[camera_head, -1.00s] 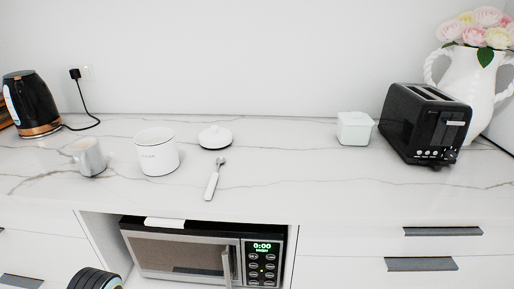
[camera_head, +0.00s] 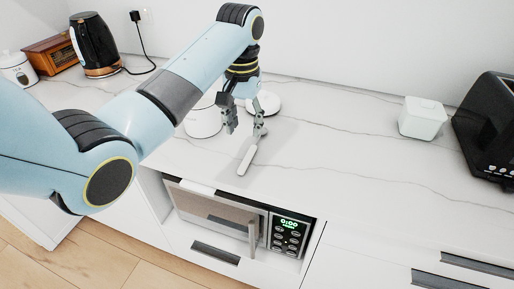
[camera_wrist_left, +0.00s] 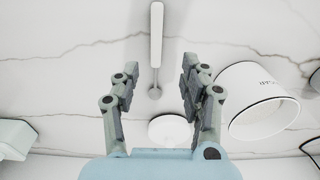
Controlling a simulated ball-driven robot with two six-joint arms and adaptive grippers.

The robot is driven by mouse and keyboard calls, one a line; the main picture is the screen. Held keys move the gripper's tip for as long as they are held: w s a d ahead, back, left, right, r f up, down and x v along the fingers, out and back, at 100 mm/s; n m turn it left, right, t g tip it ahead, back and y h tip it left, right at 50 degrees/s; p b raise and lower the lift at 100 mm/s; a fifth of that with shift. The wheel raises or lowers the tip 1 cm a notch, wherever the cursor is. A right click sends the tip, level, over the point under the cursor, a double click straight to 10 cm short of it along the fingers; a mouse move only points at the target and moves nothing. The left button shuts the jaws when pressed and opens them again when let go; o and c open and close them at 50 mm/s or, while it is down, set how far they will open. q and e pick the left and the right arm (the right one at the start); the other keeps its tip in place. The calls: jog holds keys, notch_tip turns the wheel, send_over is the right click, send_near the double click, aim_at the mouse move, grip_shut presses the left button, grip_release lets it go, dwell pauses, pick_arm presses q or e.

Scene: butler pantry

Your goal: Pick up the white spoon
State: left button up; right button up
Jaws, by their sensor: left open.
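The white spoon (camera_head: 245,161) lies on the marble counter. Its handle points toward the counter's front edge, and its upper part is hidden behind a finger in the head view. In the left wrist view the whole spoon (camera_wrist_left: 156,38) shows, with its small bowl end between the two fingers and its handle reaching beyond them. My left gripper (camera_head: 244,131) is open and points down over the spoon. In the wrist view its fingertips (camera_wrist_left: 158,80) stand apart on either side of the spoon, with nothing gripped. My right gripper is not in view.
A white lid (camera_head: 267,103) and a white canister (camera_head: 203,123) stand close to the gripper. A kettle (camera_head: 93,45) is at the back left. The counter between spoon and box is clear.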

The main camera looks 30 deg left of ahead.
aim_at(248, 156)
pick_arm(q)
jog(key=f, duration=0.3)
jog(key=shift+s+f, duration=0.25)
jog(key=shift+f, duration=0.15)
jog(key=f, duration=0.5)
jog(key=shift+w+d+f, duration=0.3)
jog(key=shift+w, duration=0.1)
grip_shut()
